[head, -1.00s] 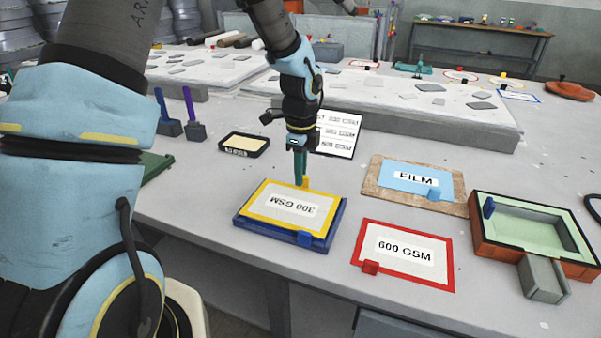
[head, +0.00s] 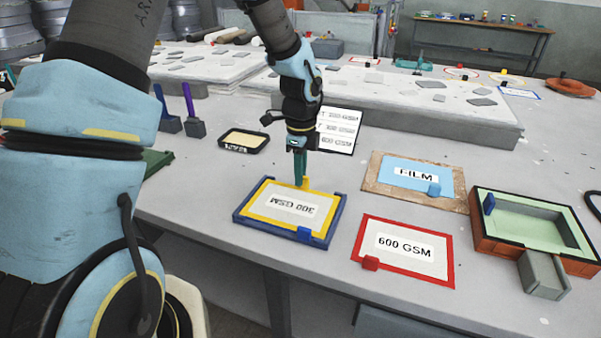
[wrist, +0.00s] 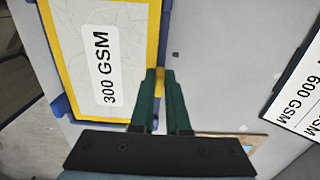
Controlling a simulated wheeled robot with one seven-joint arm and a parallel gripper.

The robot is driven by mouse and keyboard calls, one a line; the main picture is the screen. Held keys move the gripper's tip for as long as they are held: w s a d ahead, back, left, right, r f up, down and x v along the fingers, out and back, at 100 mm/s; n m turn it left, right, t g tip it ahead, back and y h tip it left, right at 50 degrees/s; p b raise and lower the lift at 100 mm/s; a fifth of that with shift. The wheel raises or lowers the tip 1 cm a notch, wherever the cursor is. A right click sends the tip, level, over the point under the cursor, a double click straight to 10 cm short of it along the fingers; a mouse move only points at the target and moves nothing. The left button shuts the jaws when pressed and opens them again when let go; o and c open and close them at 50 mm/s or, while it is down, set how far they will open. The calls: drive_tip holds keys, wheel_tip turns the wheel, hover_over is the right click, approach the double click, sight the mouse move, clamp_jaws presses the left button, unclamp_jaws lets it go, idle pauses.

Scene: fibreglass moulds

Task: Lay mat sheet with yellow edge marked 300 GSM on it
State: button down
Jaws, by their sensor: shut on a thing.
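The yellow-edged mat sheet marked 300 GSM (head: 288,210) lies flat within the low rim of a blue tray (head: 268,231), with blue showing around it. In the wrist view the sheet (wrist: 72,50) has blue along its edges. A small yellow tab (head: 306,181) stands at its far edge. My gripper (head: 301,182) points down at this edge and is shut on the yellow tab (wrist: 160,79), between its green fingers in the wrist view. Whether the sheet rests fully on the tray floor is hard to tell.
A red-edged 600 GSM sheet (head: 404,246) lies right of the tray. Behind it is a blue FILM sheet (head: 416,174) on a brown board. An orange mould with a green inside (head: 520,218) stands at the right. A label card (head: 340,130) is behind my gripper.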

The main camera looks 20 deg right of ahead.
drive_tip(key=c, duration=0.8)
unclamp_jaws()
wheel_tip(320, 180, up, 11)
drive_tip(key=shift+f+b, duration=0.1)
drive_tip(key=shift+b, duration=0.65)
drive_tip(key=s+a+n, duration=0.1)
drive_tip(key=a+n, duration=0.7)
drive_tip(key=a, duration=0.2)
drive_tip(key=s+a+f+n+t, duration=0.1)
drive_tip(key=s+a+n, duration=0.1)
drive_tip(key=a+n, duration=0.7)
drive_tip(key=s+a+f+n, duration=0.1)
drive_tip(key=s+a+n, duration=0.1)
drive_tip(key=a+n, duration=0.6)
drive_tip(key=shift+a+n+t, duration=0.3)
drive_tip(key=shift+a, duration=1.15)
